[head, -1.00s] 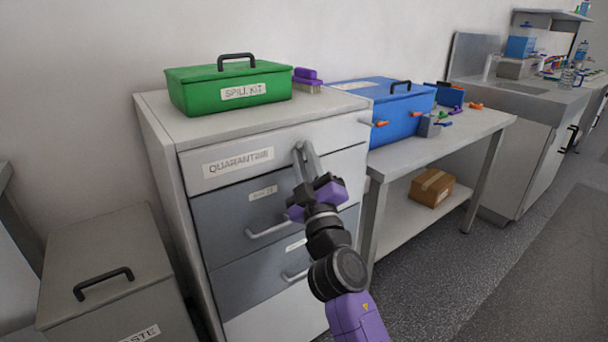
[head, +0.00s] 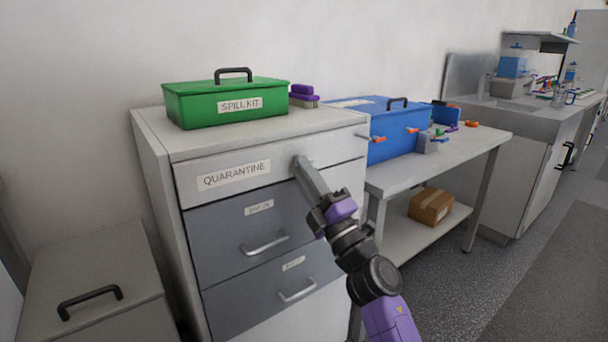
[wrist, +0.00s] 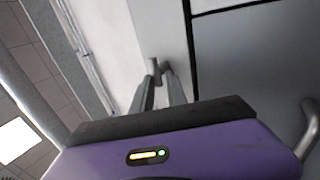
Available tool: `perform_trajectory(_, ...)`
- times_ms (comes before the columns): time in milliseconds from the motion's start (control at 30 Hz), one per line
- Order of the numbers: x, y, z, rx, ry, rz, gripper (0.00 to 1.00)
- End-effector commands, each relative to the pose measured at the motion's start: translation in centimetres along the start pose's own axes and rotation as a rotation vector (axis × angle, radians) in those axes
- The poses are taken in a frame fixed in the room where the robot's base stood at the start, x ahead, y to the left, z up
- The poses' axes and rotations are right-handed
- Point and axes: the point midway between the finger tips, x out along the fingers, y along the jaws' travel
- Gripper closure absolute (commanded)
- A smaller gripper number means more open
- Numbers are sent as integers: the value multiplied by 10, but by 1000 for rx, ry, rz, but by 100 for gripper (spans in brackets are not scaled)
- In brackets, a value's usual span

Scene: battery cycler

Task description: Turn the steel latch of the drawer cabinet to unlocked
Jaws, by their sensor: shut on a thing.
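The drawer cabinet (head: 158,185) stands in the middle of the head view, with a light top drawer (head: 277,173) labelled QUARANTINE. My gripper (head: 298,163) reaches up to the right part of this drawer front. Its grey fingers overlap in the head view and hide the steel latch there. In the wrist view, the latch (wrist: 154,66) is a small grey metal piece between the fingertips of my gripper (wrist: 159,75), which are shut on it. How far the latch is turned is hard to tell.
A green spill kit (head: 225,104) and a purple brush (head: 304,95) stand on the cabinet. Two grey drawers with bar handles (head: 264,245) lie below. A bench with a blue box (head: 396,130) stands to the right, and a grey bin (head: 85,265) to the left.

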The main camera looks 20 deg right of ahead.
Motion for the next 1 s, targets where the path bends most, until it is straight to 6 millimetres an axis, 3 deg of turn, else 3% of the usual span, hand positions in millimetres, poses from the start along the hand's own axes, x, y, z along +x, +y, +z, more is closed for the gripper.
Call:
perform_trajectory(33,4,11,6,-13,-4,16,100)
perform_trajectory(467,4,11,5,-18,2,16,100)
perform_trajectory(500,4,11,5,-18,2,16,76)
perform_trajectory(567,4,10,5,-17,2,15,67)
perform_trajectory(1000,2,5,0,-12,8,7,67)
